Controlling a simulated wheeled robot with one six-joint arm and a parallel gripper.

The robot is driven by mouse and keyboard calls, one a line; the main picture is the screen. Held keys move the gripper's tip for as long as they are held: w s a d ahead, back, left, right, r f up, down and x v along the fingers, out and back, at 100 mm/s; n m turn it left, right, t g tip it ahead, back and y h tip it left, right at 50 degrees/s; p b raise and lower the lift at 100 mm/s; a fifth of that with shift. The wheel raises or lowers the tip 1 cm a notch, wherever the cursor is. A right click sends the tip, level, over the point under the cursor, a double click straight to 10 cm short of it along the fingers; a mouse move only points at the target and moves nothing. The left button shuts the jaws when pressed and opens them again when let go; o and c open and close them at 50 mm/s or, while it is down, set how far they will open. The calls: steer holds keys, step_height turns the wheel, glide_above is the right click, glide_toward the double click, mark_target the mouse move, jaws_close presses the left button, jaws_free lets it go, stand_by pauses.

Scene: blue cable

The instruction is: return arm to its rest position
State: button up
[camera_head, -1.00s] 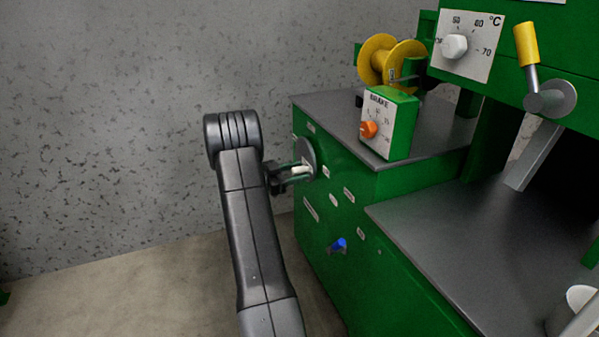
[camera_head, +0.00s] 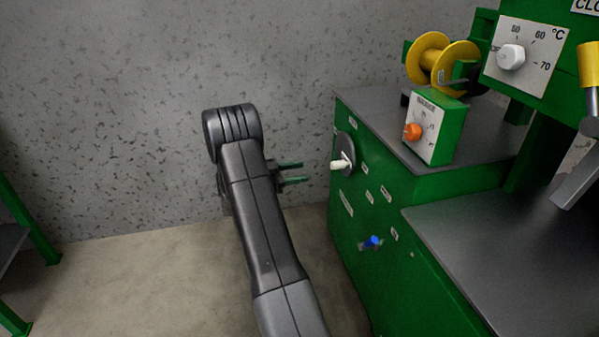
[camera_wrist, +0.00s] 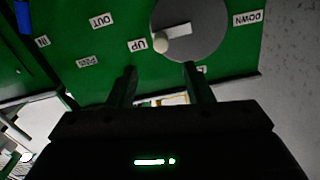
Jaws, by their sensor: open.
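My gripper (camera_head: 291,172) is open and empty in the head view, its two green-tinted fingers pointing right toward the green machine. A gap separates the fingertips from the white-handled round knob (camera_head: 342,163) on the machine's side. In the wrist view my gripper (camera_wrist: 160,70) shows both fingers apart with nothing between them. The grey disc of the knob (camera_wrist: 205,35) lies beyond the fingertips there, with labels reading UP, DOWN and OUT around it. My dark arm rises from the bottom of the head view and bends near the wall.
The green machine (camera_head: 375,260) fills the right side, with an orange brake dial (camera_head: 412,131), a yellow spool (camera_head: 436,60) and a blue knob (camera_head: 373,241). A green-framed table (camera_head: 30,225) stands at the left edge. Floor between them is clear.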

mark_target(338, 165)
steer(key=b+x, duration=0.3)
steer(key=x, duration=1.1)
steer(key=shift+a, duration=0.1)
steer(key=shift+a, duration=0.1)
